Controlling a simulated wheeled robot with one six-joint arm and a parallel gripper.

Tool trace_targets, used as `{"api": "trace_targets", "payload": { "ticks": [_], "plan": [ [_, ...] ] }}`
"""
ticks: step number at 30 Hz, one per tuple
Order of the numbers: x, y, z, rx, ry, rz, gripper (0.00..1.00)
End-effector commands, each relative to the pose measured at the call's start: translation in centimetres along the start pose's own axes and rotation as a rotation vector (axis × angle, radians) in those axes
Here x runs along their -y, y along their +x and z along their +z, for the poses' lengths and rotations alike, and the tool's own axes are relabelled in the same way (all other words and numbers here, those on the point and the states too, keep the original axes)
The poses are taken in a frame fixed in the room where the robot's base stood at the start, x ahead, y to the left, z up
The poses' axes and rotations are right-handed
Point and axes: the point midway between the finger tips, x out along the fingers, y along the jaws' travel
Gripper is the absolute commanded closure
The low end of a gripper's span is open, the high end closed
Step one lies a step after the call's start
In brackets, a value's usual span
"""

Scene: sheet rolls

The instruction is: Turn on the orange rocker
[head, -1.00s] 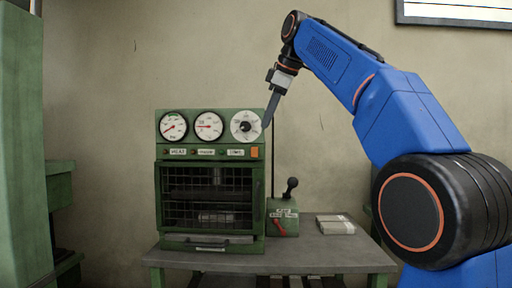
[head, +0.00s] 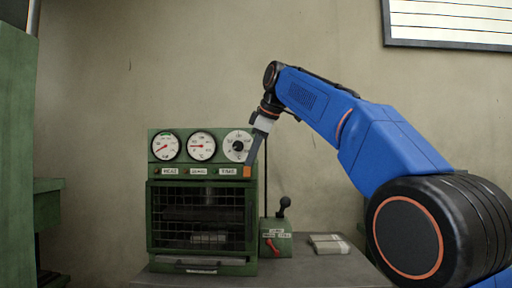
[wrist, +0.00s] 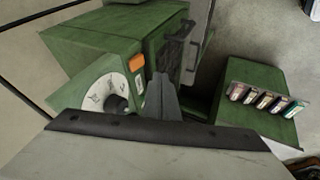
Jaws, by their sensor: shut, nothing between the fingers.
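The orange rocker (head: 247,173) is a small block at the right end of the label row on the green machine's front panel. It also shows in the wrist view (wrist: 136,62), on the panel beside the white dial (wrist: 103,96). My gripper (head: 249,164) is shut and empty, pointing down, with its tips just above the rocker in the head view. In the wrist view its tips (wrist: 160,79) show to the lower right of the rocker. I cannot tell whether they touch the panel. Which way the rocker is tipped is too small to tell.
The panel carries two gauges (head: 166,146) and a dial above the labels. Below is a mesh door (head: 199,219) with a handle. A box with a black-knobbed lever (head: 284,202) and a red lever (head: 271,245) stands right, near a paper stack (head: 328,244) on the table.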

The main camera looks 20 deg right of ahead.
Motion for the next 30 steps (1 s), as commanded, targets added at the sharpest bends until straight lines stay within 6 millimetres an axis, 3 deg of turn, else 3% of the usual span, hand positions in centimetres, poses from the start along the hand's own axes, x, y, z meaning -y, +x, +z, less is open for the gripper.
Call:
{"api": "trace_targets", "payload": {
  "ticks": [6, 10, 18, 30],
  "plan": [
    [0.1, 3.0, 0.0, 0.000, 0.000, -0.002, 1.00],
    [-1.4, 4.0, 0.2, 0.001, 0.002, -0.001, 1.00],
    [-3.0, 5.1, 0.3, 0.001, 0.000, 0.000, 1.00],
    [-3.2, 5.2, 0.3, 0.000, 0.000, 0.000, 1.00]
  ]
}}
